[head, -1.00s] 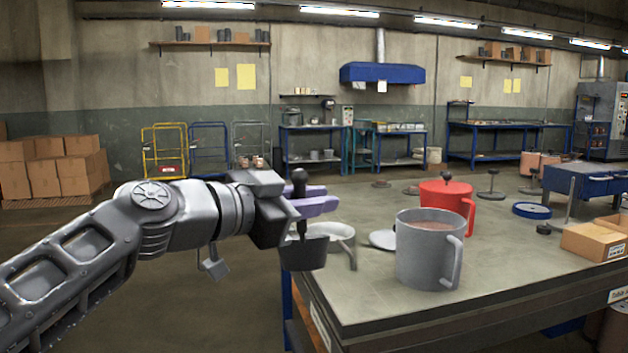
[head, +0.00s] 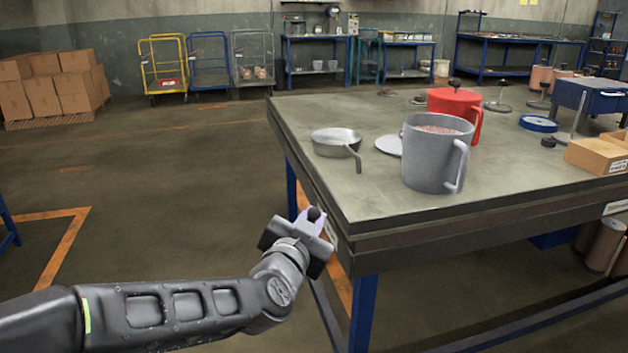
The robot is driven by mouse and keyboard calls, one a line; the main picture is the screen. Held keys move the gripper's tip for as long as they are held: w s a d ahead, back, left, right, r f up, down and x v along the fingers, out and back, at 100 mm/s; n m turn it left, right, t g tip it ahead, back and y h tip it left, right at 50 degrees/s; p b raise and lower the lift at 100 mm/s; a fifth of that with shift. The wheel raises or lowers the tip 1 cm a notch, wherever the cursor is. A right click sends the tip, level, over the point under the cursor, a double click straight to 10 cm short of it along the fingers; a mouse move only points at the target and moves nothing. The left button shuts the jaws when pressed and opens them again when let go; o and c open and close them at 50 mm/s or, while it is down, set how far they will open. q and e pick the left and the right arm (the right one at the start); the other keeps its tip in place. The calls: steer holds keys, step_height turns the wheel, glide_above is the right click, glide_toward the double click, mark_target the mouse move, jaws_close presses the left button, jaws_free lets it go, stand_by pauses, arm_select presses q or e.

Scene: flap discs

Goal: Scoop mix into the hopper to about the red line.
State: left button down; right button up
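A grey bucket (head: 432,160) with a side handle stands upright on the table and holds pinkish-brown mix (head: 440,129). No red line is visible, and I cannot tell which thing is the hopper. My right gripper is out of view.
A shallow metal pan (head: 335,143) and a grey disc lid (head: 389,145) lie left of the bucket. A red lidded pot (head: 452,103) stands behind it. A cardboard box (head: 598,155) is at the right. The table's (head: 345,190) left front part is clear.

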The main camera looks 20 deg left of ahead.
arm_select(q)
step_height(320, 180, down, 12)
steer(key=a+n+y, duration=0.1)
steer(key=n+y, duration=0.2)
steer(key=y, duration=0.2)
step_height(320, 180, up, 12)
steer(key=w+m+h+p, duration=0.2)
steer(key=h+p, duration=0.3)
steer(key=p, duration=1.8)
steer(key=shift+m, duration=0.6)
steer(key=shift+w, duration=0.1)
